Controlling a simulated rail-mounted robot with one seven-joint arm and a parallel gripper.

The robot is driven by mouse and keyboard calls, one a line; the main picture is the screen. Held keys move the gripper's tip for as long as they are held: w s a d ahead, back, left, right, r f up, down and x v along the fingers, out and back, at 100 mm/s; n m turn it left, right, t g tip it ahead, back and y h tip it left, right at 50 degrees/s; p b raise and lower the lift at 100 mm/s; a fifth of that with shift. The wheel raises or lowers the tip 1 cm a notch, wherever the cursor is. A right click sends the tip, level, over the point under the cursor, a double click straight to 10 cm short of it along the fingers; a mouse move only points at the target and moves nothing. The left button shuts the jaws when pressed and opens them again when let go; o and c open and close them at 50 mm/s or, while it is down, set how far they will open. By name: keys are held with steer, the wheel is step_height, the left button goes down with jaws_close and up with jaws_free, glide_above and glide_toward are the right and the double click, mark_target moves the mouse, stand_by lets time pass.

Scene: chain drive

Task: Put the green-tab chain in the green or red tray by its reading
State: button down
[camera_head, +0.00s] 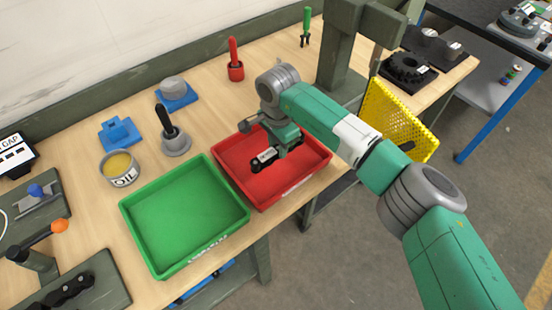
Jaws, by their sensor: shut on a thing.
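My gripper (272,152) is over the red tray (316,166), pointing down into it. It is shut on a small dark piece with pale marks, which looks like a chain (257,165). My gripper's body hides part of this piece, and I cannot make out a green tab or whether it touches the tray floor. The green tray (185,212) stands to the left of the red one and is empty. A gauge box (14,153) marked "GAP" is at the left edge; its reading is too small to read.
An oil tin (121,170), a grey-based black-handled tool (174,138) and blue fixtures (119,133) stand behind the green tray. Another dark chain (70,290) lies on a plate at front left. A yellow perforated guard (398,118) and a green post (342,60) stand right of the red tray.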

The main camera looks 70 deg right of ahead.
mark_target(277, 157)
step_height(277, 157, down, 6)
steer(key=shift+r+b, duration=0.15)
steer(key=shift+b, duration=0.55)
steer(key=shift+r, duration=0.15)
steer(key=c, duration=1.1)
jaws_free()
steer(key=shift+f, duration=0.2)
steer(key=shift+o, duration=0.2)
step_height(277, 157, up, 12)
steer(key=p, duration=0.3)
steer(key=shift+r, duration=0.15)
steer(key=shift+w, duration=0.15)
